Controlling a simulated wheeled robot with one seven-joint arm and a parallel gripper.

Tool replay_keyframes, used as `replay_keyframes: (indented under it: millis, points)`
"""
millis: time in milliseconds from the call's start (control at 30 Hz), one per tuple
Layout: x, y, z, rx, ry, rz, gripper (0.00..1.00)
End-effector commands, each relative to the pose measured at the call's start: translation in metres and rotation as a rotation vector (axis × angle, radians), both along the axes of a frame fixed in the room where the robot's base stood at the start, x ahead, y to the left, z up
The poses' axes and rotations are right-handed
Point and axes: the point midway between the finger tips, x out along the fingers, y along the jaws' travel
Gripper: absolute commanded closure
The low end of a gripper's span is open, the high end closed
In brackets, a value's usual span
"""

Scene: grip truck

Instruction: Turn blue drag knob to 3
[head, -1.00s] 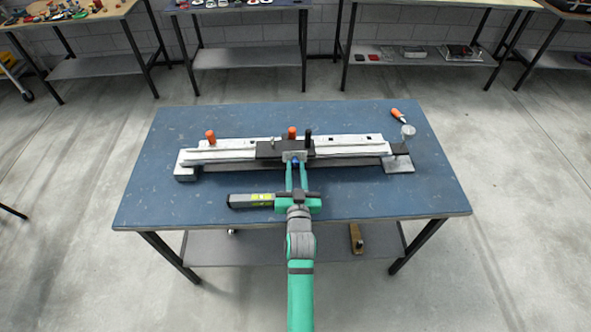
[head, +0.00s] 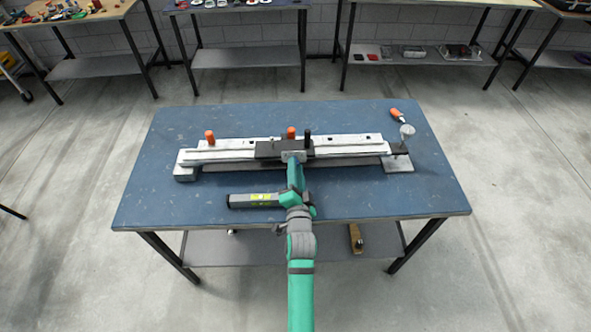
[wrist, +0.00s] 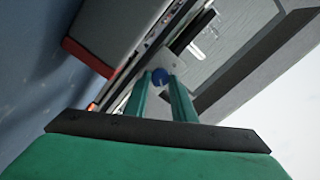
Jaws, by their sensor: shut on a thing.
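The blue drag knob (wrist: 159,77) shows in the wrist view as a small round blue knob on a light metal plate. My gripper (wrist: 161,82) is shut on it, with one green finger on each side. In the head view my gripper (head: 293,160) reaches the front of the black carriage (head: 267,150) on the long silver rail (head: 225,154). The fingers are turned nearly edge-on there, and the knob is hidden behind them. No number marks can be read around the knob.
The rail stands on a blue table (head: 165,130). Two orange knobs (head: 210,137) and a black post (head: 308,138) stand up from the fixture. An orange-handled tool (head: 397,113) and a round gauge (head: 407,131) are at the right. The table front is mostly clear.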

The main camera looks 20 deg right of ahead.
Motion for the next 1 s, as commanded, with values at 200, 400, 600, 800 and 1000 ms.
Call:
replay_keyframes:
  millis: [200,400,600,800,1000]
  points:
    - [-0.0005,-0.001,-0.0005,0.17,-0.049,-0.001,0.99]
    - [-0.0005,-0.001,-0.0008,0.288,-0.083,-0.001,0.99]
    - [-0.0004,-0.0008,-0.0011,0.358,-0.104,-0.001,0.99]
    - [-0.0004,-0.0008,-0.0012,0.389,-0.112,-0.001,0.99]
    - [-0.0004,-0.0008,-0.0013,0.394,-0.114,-0.001,0.99]
